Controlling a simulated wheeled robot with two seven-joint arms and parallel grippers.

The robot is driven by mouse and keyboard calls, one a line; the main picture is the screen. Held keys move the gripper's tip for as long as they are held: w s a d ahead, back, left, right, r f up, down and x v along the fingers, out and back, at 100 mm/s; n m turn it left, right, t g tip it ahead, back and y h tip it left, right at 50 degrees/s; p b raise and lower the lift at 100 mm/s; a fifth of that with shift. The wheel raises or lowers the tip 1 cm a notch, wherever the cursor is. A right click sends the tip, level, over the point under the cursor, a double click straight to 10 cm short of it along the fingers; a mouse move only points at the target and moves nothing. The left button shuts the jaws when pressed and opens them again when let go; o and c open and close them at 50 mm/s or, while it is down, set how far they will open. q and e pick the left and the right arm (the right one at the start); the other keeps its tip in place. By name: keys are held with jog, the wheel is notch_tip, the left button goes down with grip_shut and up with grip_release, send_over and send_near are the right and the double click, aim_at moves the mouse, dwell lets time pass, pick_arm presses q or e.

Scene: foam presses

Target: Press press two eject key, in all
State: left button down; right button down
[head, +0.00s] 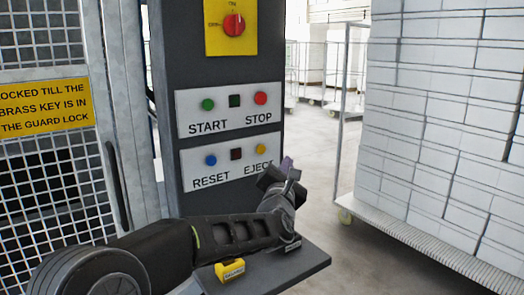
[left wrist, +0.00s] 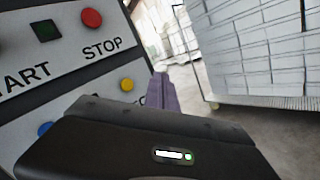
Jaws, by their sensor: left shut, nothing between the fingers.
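The yellow eject key (head: 260,149) sits on the lower white plate of the dark control pillar, above the word EJECT, whose end is covered by my gripper. It also shows in the left wrist view (left wrist: 127,85), left of the purple fingers. My left gripper (head: 287,163) is shut and empty, with purple fingertips. In the head view its tips are to the right of and a little below the key, by the pillar's right edge. I see no contact with the key. No press number is readable. My right gripper is not in view.
The blue reset button (head: 211,160), green start (head: 208,104), red stop (head: 260,98) and red rotary switch (head: 234,25) share the pillar. A dark shelf (head: 312,262) with a yellow tagged block (head: 230,270) lies below. A mesh guard (head: 40,190) stands left, stacked white boxes (head: 430,110) right.

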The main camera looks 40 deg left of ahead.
aim_at(261, 149)
pick_arm(q)
jog(key=shift+w+a, duration=0.4)
jog(key=shift+a, duration=0.95)
jog(key=shift+w+a, duration=0.4)
jog(key=shift+a, duration=0.95)
jog(key=shift+w+a, duration=0.4)
jog(key=shift+a, duration=0.95)
jog(key=shift+b, duration=0.35)
jog(key=shift+w+a+b, duration=0.15)
jog(key=shift+a+b, duration=0.25)
jog(key=shift+b, duration=0.2)
